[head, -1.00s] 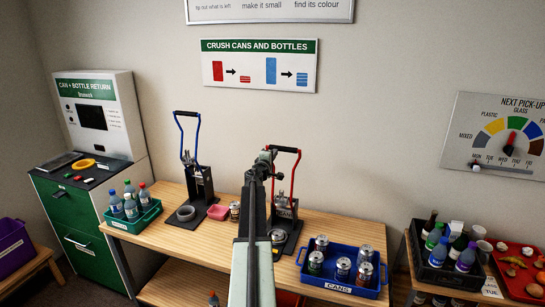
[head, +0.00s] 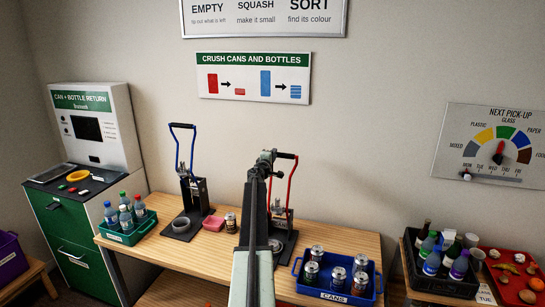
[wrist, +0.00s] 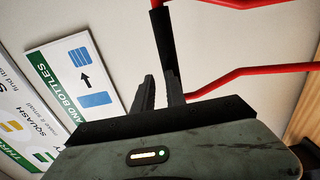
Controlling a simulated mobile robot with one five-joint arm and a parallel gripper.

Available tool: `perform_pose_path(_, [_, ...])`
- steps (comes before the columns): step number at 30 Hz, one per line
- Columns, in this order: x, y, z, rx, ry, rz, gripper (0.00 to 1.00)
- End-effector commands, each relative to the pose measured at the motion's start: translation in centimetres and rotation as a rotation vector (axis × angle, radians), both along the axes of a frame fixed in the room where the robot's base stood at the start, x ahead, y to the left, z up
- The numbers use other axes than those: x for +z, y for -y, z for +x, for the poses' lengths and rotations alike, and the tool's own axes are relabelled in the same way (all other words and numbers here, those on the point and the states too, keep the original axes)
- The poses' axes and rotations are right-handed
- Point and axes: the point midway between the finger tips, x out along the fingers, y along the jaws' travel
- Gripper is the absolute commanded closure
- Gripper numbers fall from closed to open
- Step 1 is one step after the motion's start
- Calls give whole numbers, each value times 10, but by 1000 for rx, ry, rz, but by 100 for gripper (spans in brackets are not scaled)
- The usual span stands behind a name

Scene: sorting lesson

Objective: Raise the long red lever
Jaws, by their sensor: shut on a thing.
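The long red lever (head: 293,180) stands raised on the right-hand crusher in the head view, its black grip at the top. My gripper (head: 268,157) is at the left end of that grip, shut on it. In the wrist view my gripper (wrist: 163,93) has its two dark fingers either side of the black grip (wrist: 162,48), and the red rods of the lever run off to the right. My arm hides part of the crusher (head: 281,238). A can shows partly at its foot.
A blue-levered crusher (head: 194,190) stands to the left, with a can (head: 230,222) and pink tub (head: 212,224) between. A blue tray (head: 337,298) of cans is at the right front. A green crate (head: 127,238) of bottles is at the left. The wall is close behind.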

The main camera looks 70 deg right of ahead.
Motion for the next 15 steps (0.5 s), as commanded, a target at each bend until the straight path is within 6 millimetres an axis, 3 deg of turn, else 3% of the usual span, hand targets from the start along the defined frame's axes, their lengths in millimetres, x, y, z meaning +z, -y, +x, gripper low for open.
perform_pose_path(2, [3, -1, -1, 1, -3, -2, 100])
perform_pose_path(5, [9, -19, 0, 3, -3, -4, 100])
perform_pose_path(15, [29, -111, -7, 2, 0, -8, 100])
